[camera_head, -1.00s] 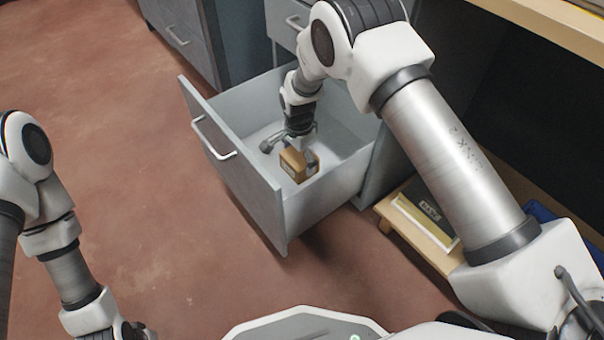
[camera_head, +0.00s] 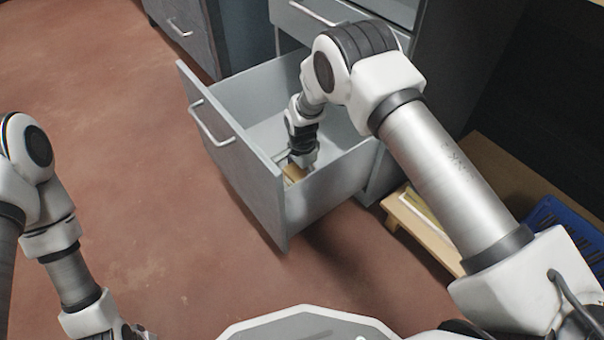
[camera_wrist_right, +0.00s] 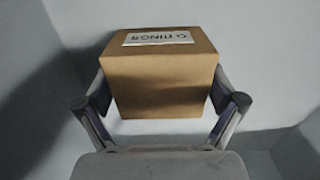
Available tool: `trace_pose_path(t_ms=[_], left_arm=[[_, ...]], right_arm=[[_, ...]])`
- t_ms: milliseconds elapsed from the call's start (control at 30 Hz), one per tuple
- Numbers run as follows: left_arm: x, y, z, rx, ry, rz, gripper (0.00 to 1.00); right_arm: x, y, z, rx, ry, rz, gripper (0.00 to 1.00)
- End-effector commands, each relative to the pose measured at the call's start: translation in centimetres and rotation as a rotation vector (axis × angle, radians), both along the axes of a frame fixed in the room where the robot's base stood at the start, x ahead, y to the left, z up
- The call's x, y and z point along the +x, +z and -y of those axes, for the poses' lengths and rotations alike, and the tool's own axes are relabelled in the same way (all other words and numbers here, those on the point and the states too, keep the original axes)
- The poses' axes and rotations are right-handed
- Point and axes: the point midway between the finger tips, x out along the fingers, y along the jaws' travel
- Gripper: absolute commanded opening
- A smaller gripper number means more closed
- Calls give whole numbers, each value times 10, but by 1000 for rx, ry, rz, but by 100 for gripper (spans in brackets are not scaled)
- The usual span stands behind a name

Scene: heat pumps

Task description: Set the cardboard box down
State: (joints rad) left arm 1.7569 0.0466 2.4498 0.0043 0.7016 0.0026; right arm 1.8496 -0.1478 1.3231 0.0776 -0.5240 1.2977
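The small brown cardboard box (camera_head: 294,173) is low inside the open grey drawer (camera_head: 240,160), partly hidden by my right gripper (camera_head: 300,160) and the drawer's side. In the right wrist view the box (camera_wrist_right: 160,85) has a white label on its top edge. The fingers of my right gripper (camera_wrist_right: 160,98) are against its left and right sides. I cannot tell whether the box's underside touches the drawer floor. My left gripper (camera_head: 132,332) is at the bottom edge of the head view, mostly cut off and away from the drawer.
Another drawer (camera_head: 320,14) is above the open one. A low wooden stand (camera_head: 420,228) and a blue crate (camera_head: 560,235) are at the right, partly behind my right arm. The red floor (camera_head: 130,130) at the left is clear.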

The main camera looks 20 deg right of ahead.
Motion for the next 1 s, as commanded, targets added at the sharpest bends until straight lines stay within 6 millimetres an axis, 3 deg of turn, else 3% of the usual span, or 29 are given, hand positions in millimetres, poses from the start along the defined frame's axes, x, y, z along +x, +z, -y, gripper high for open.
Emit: trace_pose_path(t_ms=[367, 467, 800, 1000], left_arm=[[0, 2, 0, 0, 0, -1, 37], [-1, 14, 0, 0, -1, -2, 37], [-3, 64, 1, -1, -12, -8, 37], [-3, 72, 1, -1, -13, -9, 37]], right_arm=[[0, 5, 0, 0, 0, 1, 100], [0, 21, 0, 0, 0, 1, 100], [0, 107, 0, -1, 1, 1, 100], [0, 124, 0, 1, 0, -1, 100]])
